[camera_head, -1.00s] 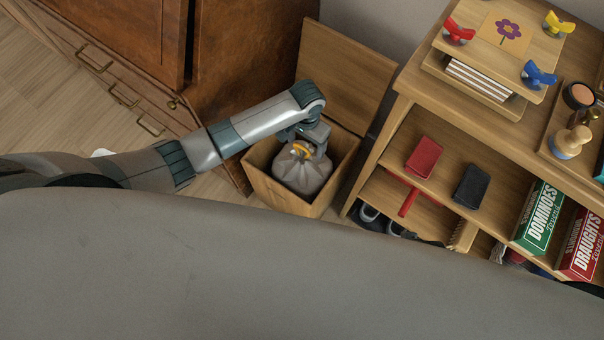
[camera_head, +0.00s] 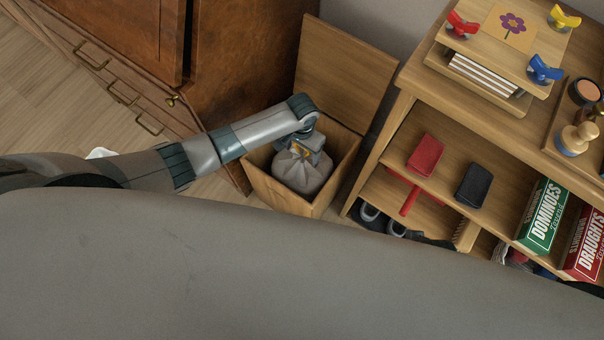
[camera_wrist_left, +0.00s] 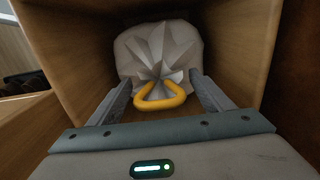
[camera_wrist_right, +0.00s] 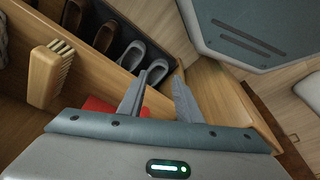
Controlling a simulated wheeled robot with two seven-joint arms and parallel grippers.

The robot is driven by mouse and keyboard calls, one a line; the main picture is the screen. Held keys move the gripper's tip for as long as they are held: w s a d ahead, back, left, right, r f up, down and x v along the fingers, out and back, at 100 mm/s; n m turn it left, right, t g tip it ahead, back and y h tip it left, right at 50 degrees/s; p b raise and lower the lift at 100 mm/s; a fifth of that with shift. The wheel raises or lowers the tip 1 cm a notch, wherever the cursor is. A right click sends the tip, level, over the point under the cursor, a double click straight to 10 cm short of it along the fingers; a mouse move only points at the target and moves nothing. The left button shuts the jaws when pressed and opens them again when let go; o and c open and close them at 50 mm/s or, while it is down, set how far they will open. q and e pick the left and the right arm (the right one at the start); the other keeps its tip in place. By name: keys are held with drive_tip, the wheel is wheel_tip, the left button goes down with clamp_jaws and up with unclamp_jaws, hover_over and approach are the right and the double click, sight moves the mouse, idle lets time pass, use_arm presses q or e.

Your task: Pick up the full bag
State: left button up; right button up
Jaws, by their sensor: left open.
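The full bag (camera_head: 301,174) is a pale grey sack with a gathered top and a yellow tie loop. It sits inside an open wooden box (camera_head: 263,190). In the left wrist view the bag (camera_wrist_left: 160,50) fills the box, and its yellow loop (camera_wrist_left: 160,98) lies between the fingers. My left gripper (camera_wrist_left: 168,92) is open around the loop, a finger on each side, not closed on it. In the head view the left hand partly hides the loop. My right gripper (camera_wrist_right: 155,92) shows only in its wrist view, with its fingers apart and nothing between them.
The box's raised lid (camera_head: 343,75) stands behind it. A wooden cabinet (camera_head: 245,60) is close on the left, and a shelf unit (camera_head: 400,110) with games stands on the right. Near my right gripper are a brush (camera_wrist_right: 48,75) and shoes (camera_wrist_right: 130,55).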

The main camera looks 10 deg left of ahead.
use_arm(q)
drive_tip(key=shift+f, duration=0.65)
use_arm(e)
drive_tip(key=shift+s+r, duration=0.15)
drive_tip(key=shift+r, duration=0.4)
use_arm(q)
drive_tip(key=shift+w+d+r, duration=0.1)
clamp_jaws()
drive_tip(key=shift+r, duration=0.15)
